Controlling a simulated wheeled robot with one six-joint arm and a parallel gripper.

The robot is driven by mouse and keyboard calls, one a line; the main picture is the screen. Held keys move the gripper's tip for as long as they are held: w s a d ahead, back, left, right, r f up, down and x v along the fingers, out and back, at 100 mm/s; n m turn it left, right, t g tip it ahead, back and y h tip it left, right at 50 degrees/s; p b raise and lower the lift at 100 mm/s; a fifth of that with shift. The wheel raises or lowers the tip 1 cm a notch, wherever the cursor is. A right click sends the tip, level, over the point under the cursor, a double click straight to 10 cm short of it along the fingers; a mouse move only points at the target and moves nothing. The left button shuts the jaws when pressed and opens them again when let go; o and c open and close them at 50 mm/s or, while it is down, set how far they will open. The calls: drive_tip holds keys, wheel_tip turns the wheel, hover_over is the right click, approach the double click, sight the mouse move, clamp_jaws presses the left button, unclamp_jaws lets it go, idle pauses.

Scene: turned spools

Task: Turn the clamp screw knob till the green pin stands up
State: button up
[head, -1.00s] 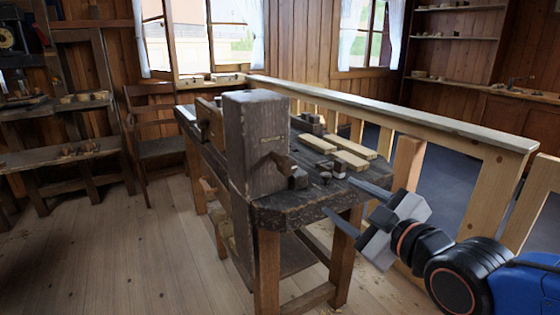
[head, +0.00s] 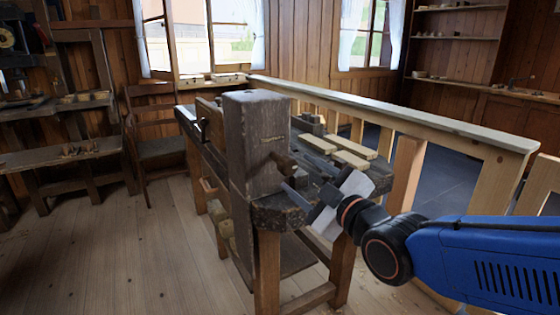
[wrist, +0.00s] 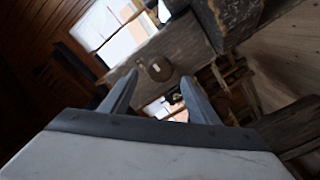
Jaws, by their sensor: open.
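A dark wooden knob (head: 284,164) sticks out from the near side of the tall weathered block (head: 256,140) at the bench end. In the wrist view a rounded brown knob (wrist: 159,74) with a small pale mark shows between my fingertips. I cannot make out a green pin in either view. My gripper (head: 300,178) is open, with its fingers pointing at the block, just right of and below the knob in the head view. In the wrist view the open fingers (wrist: 160,84) lie either side of the knob; contact cannot be told.
The bench top (head: 375,180) carries pale wooden strips (head: 350,160) and small dark pieces behind my gripper. A wooden railing (head: 420,120) runs along the bench's right. A chair (head: 155,140) and shelves stand at the left. The plank floor (head: 130,245) in front is clear.

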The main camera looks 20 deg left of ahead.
sight(280, 160)
drive_tip(key=x, duration=1)
drive_tip(key=shift+w, duration=0.1)
drive_tip(key=shift+c, duration=0.6)
drive_tip(key=c, duration=0.9)
